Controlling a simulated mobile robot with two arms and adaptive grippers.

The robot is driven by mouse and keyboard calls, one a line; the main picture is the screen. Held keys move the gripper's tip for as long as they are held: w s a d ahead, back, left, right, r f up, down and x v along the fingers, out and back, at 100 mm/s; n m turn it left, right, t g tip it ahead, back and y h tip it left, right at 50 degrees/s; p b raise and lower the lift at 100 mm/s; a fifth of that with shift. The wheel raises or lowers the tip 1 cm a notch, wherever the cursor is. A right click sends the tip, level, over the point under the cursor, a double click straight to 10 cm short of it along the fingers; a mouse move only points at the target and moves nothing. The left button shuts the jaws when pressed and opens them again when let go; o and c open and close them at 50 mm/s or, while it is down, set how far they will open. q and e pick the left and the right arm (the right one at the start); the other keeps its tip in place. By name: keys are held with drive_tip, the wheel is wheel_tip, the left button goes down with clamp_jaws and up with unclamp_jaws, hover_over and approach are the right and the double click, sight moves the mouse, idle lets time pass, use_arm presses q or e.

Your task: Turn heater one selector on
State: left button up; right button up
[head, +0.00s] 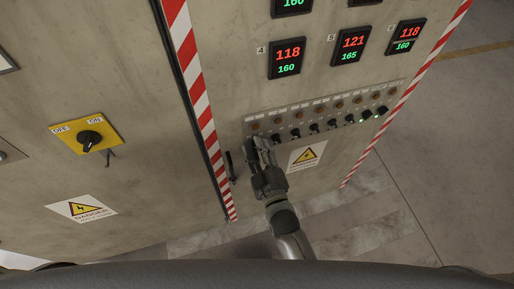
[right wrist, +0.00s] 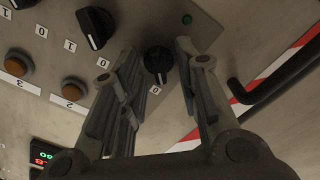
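The selector panel (head: 326,110) is a grey strip on the cabinet front with a row of orange buttons above a row of black knobs. My right gripper (head: 260,143) is at its left end and hides the end knob in the head view. In the right wrist view, that end black knob (right wrist: 158,60) sits between the fingertips of my open right gripper (right wrist: 158,54), with gaps at both sides. The knob's white mark points toward a "0" label. The label of its button is hidden behind a finger. My left gripper is out of view.
Digital displays (head: 287,58) are above the panel. A warning sign (head: 307,155) is below it. A black door handle (head: 230,167) and red-white striped edge (head: 203,107) are just left of my gripper. A yellow rotary switch (head: 88,136) is further left.

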drive_tip(key=shift+r, duration=0.1)
clamp_jaws()
idle(0.4)
drive_tip(key=shift+w+d+r+m+p, duration=0.1)
drive_tip(key=shift+m, duration=2.9)
drive_tip(key=shift+w+d+m+p, duration=0.1)
drive_tip(key=shift+d+m+p, duration=0.05)
drive_tip(key=shift+m, duration=2.85)
drive_tip(key=shift+d+r+m+p, duration=0.1)
drive_tip(key=shift+m, duration=2.9)
